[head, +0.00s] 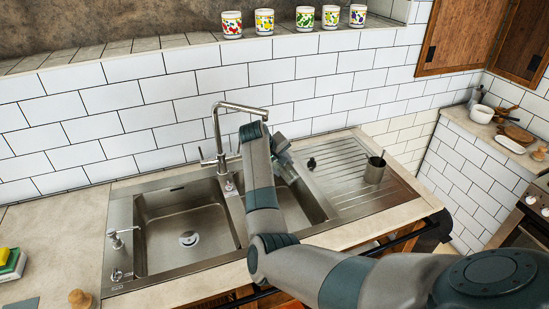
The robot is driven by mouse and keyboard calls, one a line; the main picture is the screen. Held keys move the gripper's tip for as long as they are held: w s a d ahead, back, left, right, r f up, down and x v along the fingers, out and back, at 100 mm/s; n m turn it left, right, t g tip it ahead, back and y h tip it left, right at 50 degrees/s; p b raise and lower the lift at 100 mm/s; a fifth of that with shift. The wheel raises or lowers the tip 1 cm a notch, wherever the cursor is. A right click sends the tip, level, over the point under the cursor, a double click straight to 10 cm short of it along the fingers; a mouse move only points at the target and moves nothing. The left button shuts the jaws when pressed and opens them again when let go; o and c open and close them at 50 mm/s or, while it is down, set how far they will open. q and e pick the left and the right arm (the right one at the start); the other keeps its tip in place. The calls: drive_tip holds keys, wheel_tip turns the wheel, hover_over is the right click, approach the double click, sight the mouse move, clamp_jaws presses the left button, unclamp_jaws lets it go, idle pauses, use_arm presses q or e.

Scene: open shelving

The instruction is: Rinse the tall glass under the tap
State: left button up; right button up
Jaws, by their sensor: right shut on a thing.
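The steel tap (222,140) stands behind the double sink, and its spout reaches right over the right basin (310,208). My right arm comes in from the lower right and bends up over the sink. My right gripper (285,165) is over the right basin, just below and right of the spout's end. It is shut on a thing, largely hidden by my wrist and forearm. I cannot make out the tall glass clearly, nor whether water is running. My left gripper is not in view.
The left basin (150,238) is empty. A metal cup (375,168) and a small dark object (311,163) stand on the ribbed drainboard (345,190). A soap dispenser (117,240) and sponges (10,262) are at left. Several patterned cups (264,22) line the ledge above.

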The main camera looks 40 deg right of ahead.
sight(287, 165)
drive_tip(key=s+r, duration=0.2)
drive_tip(key=s+a+r, duration=0.1)
drive_tip(key=s+r, duration=0.1)
drive_tip(key=shift+s+a, duration=0.15)
drive_tip(key=shift+s, duration=0.25)
idle(1.0)
